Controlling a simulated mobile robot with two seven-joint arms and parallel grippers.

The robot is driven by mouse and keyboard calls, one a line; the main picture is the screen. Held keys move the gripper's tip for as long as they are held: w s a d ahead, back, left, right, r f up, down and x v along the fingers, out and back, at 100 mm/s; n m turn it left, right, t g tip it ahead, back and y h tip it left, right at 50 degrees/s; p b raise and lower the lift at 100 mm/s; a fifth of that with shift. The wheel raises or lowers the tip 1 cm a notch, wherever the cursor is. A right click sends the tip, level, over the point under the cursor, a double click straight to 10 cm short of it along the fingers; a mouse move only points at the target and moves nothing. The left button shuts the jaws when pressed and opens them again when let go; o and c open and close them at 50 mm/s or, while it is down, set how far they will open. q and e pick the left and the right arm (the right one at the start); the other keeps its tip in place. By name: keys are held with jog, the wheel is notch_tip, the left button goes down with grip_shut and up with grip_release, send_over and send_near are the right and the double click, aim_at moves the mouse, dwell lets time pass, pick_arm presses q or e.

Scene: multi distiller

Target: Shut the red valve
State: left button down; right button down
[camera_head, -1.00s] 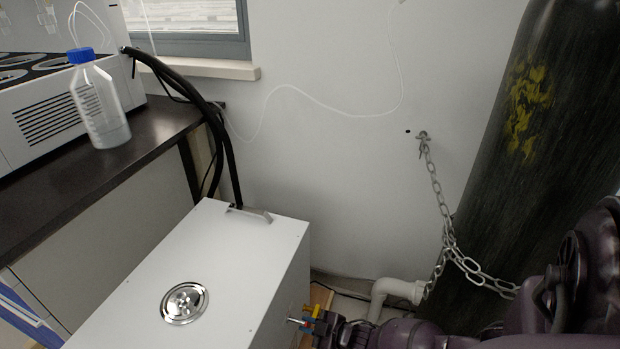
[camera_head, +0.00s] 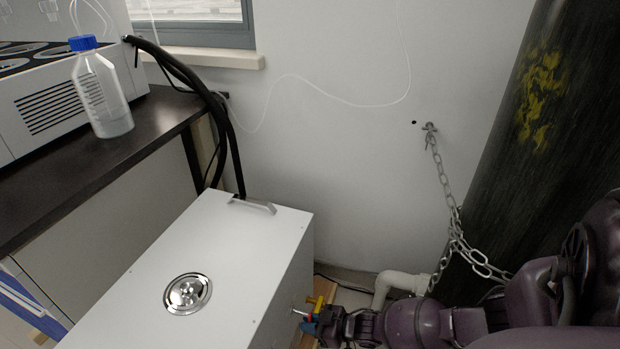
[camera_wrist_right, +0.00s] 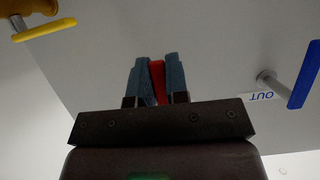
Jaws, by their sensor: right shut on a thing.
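The red valve handle (camera_wrist_right: 157,82) sits between the blue-grey fingers of my right gripper (camera_wrist_right: 156,80) in the right wrist view. These fingers are shut on it, with the handle running lengthwise between them and its lower part partly hidden. In the head view my right gripper (camera_head: 312,327) is at the right side of the white box (camera_head: 215,255), low in the picture, just below a yellow valve handle (camera_head: 316,303). The red handle is mostly hidden there by the gripper. My left gripper is not in view.
In the right wrist view a yellow handle (camera_wrist_right: 45,29) is at upper left and a blue handle (camera_wrist_right: 305,75) at right, by an "OUT" label. A white pipe (camera_head: 395,283), a chain (camera_head: 447,195) and a dark gas cylinder (camera_head: 535,130) stand close to my right arm.

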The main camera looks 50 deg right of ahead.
jog(key=c, duration=1.1)
grip_release()
jog(key=shift+s, duration=0.1)
pick_arm(q)
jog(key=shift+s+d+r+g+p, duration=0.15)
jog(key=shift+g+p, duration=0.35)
jog(key=shift+p, duration=0.65)
pick_arm(e)
jog(key=shift+v, duration=3.7)
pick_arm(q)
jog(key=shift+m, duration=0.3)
